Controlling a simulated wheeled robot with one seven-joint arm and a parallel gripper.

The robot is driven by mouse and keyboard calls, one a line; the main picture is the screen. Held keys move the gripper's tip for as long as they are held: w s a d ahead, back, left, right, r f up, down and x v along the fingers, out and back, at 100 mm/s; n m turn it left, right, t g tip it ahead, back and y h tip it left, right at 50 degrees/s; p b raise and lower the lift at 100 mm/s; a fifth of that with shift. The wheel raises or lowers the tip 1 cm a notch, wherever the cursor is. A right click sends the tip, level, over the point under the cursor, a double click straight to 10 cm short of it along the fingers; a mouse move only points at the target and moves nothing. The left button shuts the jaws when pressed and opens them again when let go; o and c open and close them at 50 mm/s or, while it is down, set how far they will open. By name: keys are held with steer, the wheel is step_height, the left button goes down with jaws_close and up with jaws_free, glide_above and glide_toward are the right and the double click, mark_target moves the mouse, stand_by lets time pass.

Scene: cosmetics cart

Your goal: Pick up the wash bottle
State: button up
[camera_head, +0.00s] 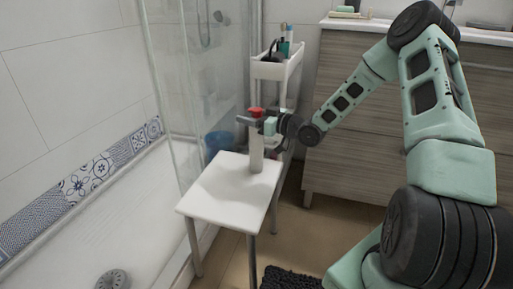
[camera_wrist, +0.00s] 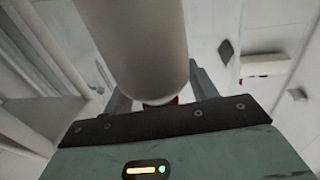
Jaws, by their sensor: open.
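The wash bottle (camera_head: 256,153) is pale, with a red top (camera_head: 256,112). It stands upright near the far end of the white table (camera_head: 215,197). My gripper (camera_head: 256,120) is at the upper part of the bottle, just below the red top, with its jaws apart. In the wrist view, the bottle body (camera_wrist: 140,45) fills the upper middle, between the open fingers of my gripper (camera_wrist: 160,92). A bit of red shows at the bottle's end by the palm. I cannot tell whether either finger touches the bottle.
A white cart (camera_head: 268,70) holding several bottles stands behind the table. A blue bucket (camera_head: 217,143) is beyond the table's left side. A glass screen (camera_head: 170,80) and bathtub edge lie left. A wood-front cabinet (camera_head: 350,160) is to the right. The table's near part is clear.

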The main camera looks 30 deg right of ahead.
steer(key=c, duration=1.2)
